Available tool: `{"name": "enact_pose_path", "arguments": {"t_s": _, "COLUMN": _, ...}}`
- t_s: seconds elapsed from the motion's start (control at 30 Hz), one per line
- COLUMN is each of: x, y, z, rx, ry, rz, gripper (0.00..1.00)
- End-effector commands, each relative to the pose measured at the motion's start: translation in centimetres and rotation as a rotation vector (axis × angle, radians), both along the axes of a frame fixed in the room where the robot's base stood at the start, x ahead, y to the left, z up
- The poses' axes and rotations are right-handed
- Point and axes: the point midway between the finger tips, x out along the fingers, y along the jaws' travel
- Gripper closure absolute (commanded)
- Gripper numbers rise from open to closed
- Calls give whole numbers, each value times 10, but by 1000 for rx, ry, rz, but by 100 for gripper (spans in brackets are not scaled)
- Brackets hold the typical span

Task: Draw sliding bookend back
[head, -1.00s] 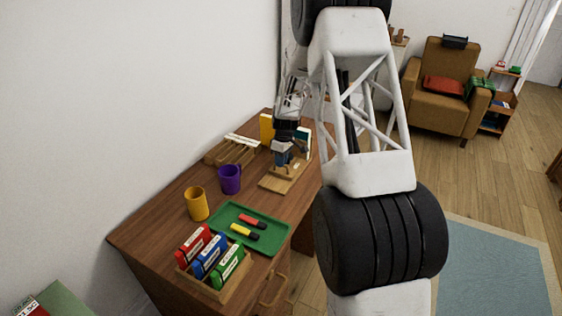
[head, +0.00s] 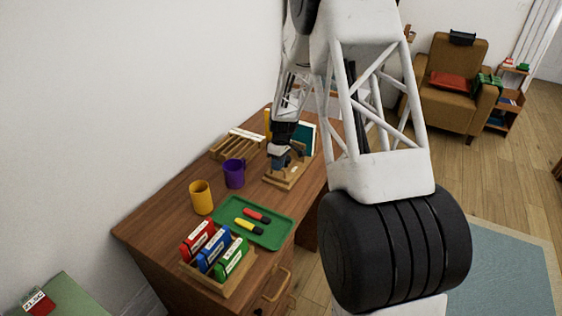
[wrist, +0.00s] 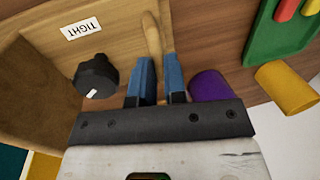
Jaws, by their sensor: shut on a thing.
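The wooden bookend stand (head: 276,182) lies on the desk in the head view, with a teal book (head: 306,136) and a yellow book (head: 268,120) behind my gripper (head: 279,160). In the wrist view, my gripper (wrist: 159,72) has its blue fingers shut on a pale wooden handle (wrist: 152,36). Left of the fingers are a black knob (wrist: 97,74) with a white mark and a label (wrist: 82,28) reading TIGHT. A brown upright panel (wrist: 35,95), apparently the bookend, stands at the left. My gripper hides much of the bookend in the head view.
A purple mug (head: 234,173) and a yellow mug (head: 201,197) stand close to the stand's left. A green tray (head: 282,230) with two markers and a wooden box (head: 236,291) of coloured cases sit nearer. A slatted wooden rack (head: 232,146) lies by the wall.

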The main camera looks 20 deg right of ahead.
Motion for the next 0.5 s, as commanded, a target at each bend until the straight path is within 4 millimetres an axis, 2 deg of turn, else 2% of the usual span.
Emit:
{"name": "enact_pose_path", "arguments": {"t_s": 0.3, "x": -1, "y": 1, "z": 0, "rx": 0, "ry": 0, "rz": 0, "gripper": 100}}
{"name": "enact_pose_path", "arguments": {"t_s": 0.33, "x": -1, "y": 1, "z": 0, "rx": 0, "ry": 0, "rz": 0, "gripper": 84}}
{"name": "enact_pose_path", "arguments": {"t_s": 0.5, "x": -1, "y": 1, "z": 0, "rx": 0, "ry": 0, "rz": 0, "gripper": 62}}
